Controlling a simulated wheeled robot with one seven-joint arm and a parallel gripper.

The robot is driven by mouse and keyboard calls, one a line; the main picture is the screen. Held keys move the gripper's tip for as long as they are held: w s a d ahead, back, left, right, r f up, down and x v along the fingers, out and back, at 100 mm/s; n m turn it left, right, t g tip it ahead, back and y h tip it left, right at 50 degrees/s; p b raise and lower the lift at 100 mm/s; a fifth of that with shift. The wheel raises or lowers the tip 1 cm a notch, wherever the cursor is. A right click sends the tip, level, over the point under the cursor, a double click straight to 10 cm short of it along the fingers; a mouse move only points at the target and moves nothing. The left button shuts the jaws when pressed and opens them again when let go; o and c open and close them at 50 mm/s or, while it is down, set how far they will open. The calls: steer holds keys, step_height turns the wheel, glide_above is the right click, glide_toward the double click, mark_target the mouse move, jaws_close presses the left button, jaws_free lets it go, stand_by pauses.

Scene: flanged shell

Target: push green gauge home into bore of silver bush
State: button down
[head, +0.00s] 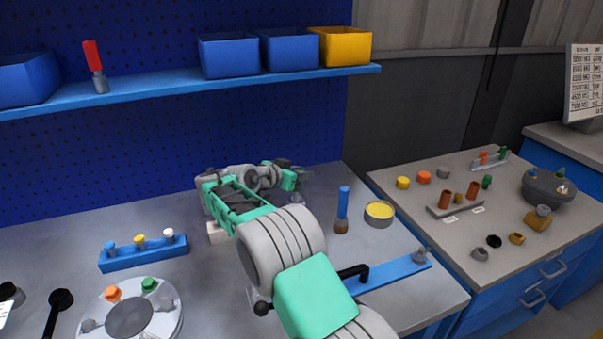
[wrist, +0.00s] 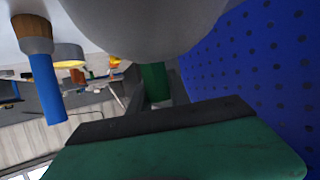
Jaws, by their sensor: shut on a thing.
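My gripper (head: 297,176) is at the back of the bench, near the blue pegboard. In the wrist view the green gauge (wrist: 154,82) is a short green cylinder between my dark fingers, which are shut on it. A large pale grey rounded body, which looks like the silver bush (wrist: 150,28), fills the top of that view and covers one end of the gauge. I cannot tell whether that end is inside the bore. In the head view a small grey piece (head: 297,199) shows just below my gripper, partly hidden by my arm.
A blue-handled brush (head: 342,208) and a round tin with yellow contents (head: 379,212) stand right of my gripper. A blue rack with several pegs (head: 145,258) and a round plate (head: 130,320) are at left. A shelf (head: 200,85) hangs above.

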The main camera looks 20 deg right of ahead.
steer(key=shift+f+b, duration=0.75)
steer(key=shift+f, duration=0.3)
steer(key=c, duration=1.1)
jaws_free()
steer(key=shift+a, duration=0.1)
steer(key=v, duration=0.7)
steer(key=shift+s+a+r, duration=0.2)
steer(key=shift+s+a, duration=0.05)
